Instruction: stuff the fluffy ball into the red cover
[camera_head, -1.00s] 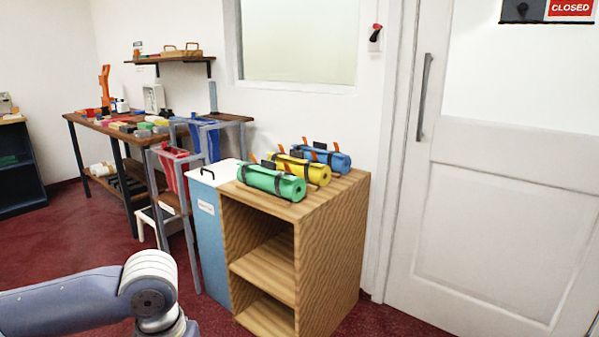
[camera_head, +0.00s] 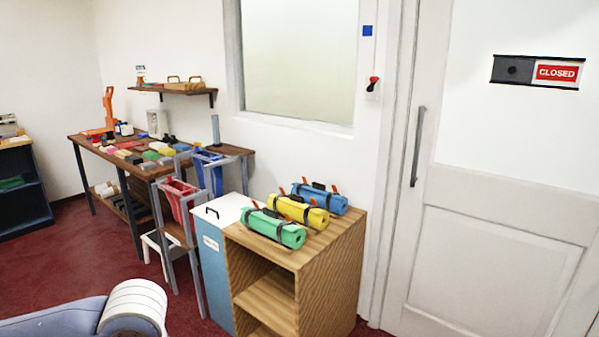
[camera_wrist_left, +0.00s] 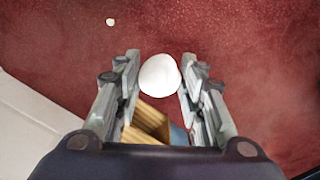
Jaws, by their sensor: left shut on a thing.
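My left gripper (camera_wrist_left: 160,80) is shut on a white rounded fluffy ball (camera_wrist_left: 160,75), which sits between its two fingers in the left wrist view. The gripper and ball are outside the head view; only my left arm link shows at its lower left. The red cover (camera_head: 178,194) hangs open-topped in a grey stand, left of the wooden cabinet in the head view. A blue cover (camera_head: 209,173) hangs just behind it. My right gripper is in neither view.
The wooden cabinet (camera_head: 318,290) holds green (camera_head: 272,229), yellow (camera_head: 300,212) and blue (camera_head: 320,198) rolls on top. A blue bin (camera_head: 215,270) with a white lid stands against it. A workbench carries several colored blocks. Red floor lies open at left.

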